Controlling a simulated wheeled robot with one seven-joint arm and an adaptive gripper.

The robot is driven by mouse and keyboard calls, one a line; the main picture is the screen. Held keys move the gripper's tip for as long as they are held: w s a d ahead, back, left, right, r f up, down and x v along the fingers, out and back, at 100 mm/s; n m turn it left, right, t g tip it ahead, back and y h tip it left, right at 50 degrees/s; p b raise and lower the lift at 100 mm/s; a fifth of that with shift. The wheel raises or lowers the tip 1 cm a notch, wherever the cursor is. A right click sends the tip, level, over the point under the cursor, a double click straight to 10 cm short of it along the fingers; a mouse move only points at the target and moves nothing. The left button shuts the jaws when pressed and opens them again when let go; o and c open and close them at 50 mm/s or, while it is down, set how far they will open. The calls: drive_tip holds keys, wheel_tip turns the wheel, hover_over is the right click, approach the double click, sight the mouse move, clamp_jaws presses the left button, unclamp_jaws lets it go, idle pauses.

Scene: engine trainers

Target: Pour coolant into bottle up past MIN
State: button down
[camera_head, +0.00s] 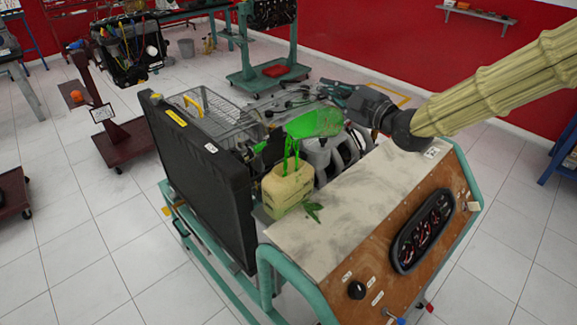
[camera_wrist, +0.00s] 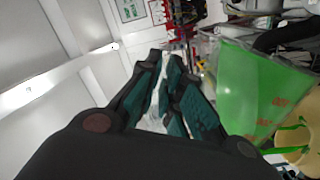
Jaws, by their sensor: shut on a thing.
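A see-through jug of green coolant (camera_head: 318,122) is tilted to the left above the cream coolant bottle (camera_head: 288,190). Green streams fall from its lip onto the bottle's top. My gripper (camera_head: 338,92) is shut on the jug at its upper right side; the exact grip is hard to see. In the wrist view my gripper's fingers (camera_wrist: 172,95) are close together, with the green jug (camera_wrist: 250,85) beside them and the bottle (camera_wrist: 298,140) at the lower right edge. The MIN mark and the level inside the bottle cannot be made out.
A black radiator (camera_head: 205,185) stands left of the bottle. The engine (camera_head: 325,155) is behind it. A pale top panel (camera_head: 345,205) with a green splash (camera_head: 313,212) lies to the right, above the gauge panel (camera_head: 425,230).

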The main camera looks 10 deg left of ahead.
drive_tip(key=shift+a+r, duration=0.1)
drive_tip(key=shift+r, duration=0.15)
drive_tip(key=shift+f, duration=0.1)
